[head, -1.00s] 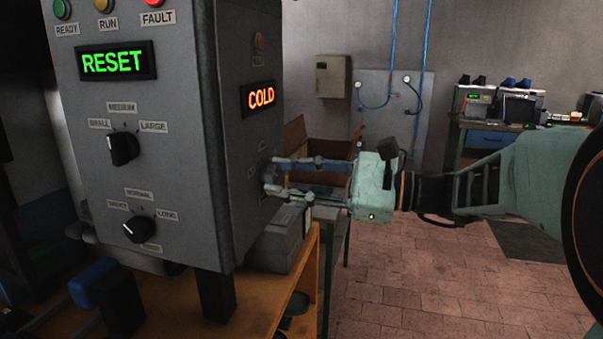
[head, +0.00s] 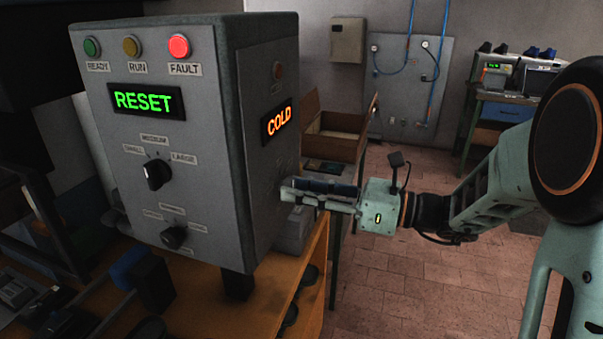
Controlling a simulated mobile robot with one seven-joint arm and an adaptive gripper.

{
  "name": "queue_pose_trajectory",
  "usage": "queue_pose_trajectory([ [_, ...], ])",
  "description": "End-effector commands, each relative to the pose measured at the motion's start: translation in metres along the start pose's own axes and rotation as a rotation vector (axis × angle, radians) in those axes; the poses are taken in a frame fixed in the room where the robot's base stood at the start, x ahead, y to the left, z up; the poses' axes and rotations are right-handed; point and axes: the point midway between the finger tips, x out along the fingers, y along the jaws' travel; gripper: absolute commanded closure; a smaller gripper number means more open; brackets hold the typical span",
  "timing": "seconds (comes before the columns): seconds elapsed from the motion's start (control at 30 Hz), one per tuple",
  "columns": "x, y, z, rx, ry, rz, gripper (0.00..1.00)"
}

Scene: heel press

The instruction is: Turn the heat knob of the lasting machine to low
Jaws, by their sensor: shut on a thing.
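The lasting machine's grey control box (head: 217,190) stands at the left. Its right side face carries an orange COLD display (head: 279,122) and a small red lamp (head: 278,70). My gripper (head: 287,191) comes in from the right, its fingers pointing left at this side face below the display. The fingers are shut on the heat knob, which they hide, so its pointer and setting cannot be read.
The front face has a green RESET display (head: 144,101), a lit red FAULT lamp (head: 179,47), a size knob (head: 157,175) and a lower knob (head: 174,238). An orange bench (head: 262,303) stands below. Tiled floor (head: 385,290) is open to the right.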

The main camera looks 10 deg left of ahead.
Motion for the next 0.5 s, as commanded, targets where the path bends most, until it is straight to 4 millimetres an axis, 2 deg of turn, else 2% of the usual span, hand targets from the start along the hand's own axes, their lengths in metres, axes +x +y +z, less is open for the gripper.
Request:
queue_pose_trajectory([
  [0.03,-0.0003,0.0001,0.0043,0.022,-0.001,-0.001,0.97],
  [0.5,-0.0001,-0.0001,0.0003,0.105,-0.001,-0.001,0.97],
])
